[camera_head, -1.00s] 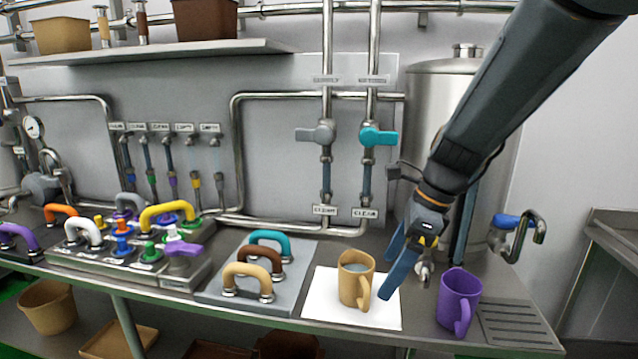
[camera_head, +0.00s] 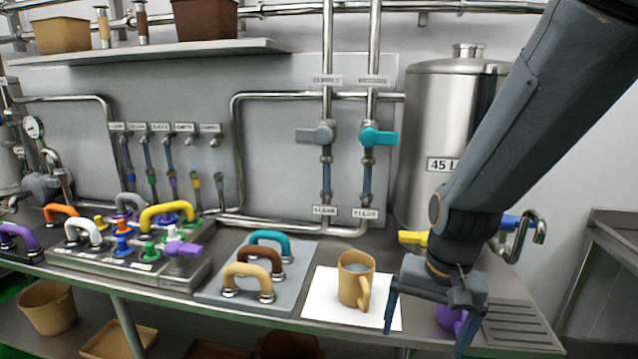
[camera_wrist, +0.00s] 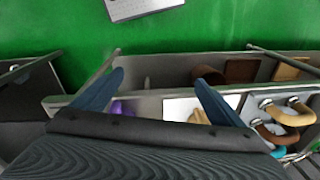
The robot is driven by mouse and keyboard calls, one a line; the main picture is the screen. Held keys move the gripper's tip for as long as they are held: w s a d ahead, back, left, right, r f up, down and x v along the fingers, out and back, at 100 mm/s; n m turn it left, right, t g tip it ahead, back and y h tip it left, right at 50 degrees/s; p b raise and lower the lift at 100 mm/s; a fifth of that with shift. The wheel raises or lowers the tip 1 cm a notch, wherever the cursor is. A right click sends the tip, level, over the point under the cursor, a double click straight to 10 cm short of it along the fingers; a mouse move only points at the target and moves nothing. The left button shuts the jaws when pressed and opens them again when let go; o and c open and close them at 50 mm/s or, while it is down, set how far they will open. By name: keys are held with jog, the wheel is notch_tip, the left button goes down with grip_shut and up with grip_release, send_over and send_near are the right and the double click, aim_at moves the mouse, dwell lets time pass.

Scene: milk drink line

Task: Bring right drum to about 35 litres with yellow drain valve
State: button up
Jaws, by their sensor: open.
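The right drum (camera_head: 432,125) is a steel tank with a label that reads 45 L, at the back right. My arm hides part of its right side and front. The yellow drain valve handle (camera_head: 413,238) shows at the drum's foot, just left of my wrist, its right end hidden. My gripper (camera_head: 425,338) is open with nothing between its fingers, pointing down in front of and below the yellow handle, near the counter's front edge. In the wrist view the open fingers (camera_wrist: 160,78) point out over the counter edge and green floor.
A tan mug (camera_head: 353,285) stands on a white mat (camera_head: 325,308) left of my gripper. A purple mug (camera_head: 447,316) is partly hidden behind my gripper. A blue-handled tap (camera_head: 512,222) with a curved spout is right of my wrist. A grating (camera_head: 515,325) lies at right.

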jog(key=n, duration=0.1)
jog(key=s+n, duration=0.1)
jog(key=s+f+n, duration=0.1)
jog(key=n, duration=0.1)
jog(key=shift+d+f+h, duration=0.1)
jog(key=shift+d+h, duration=0.2)
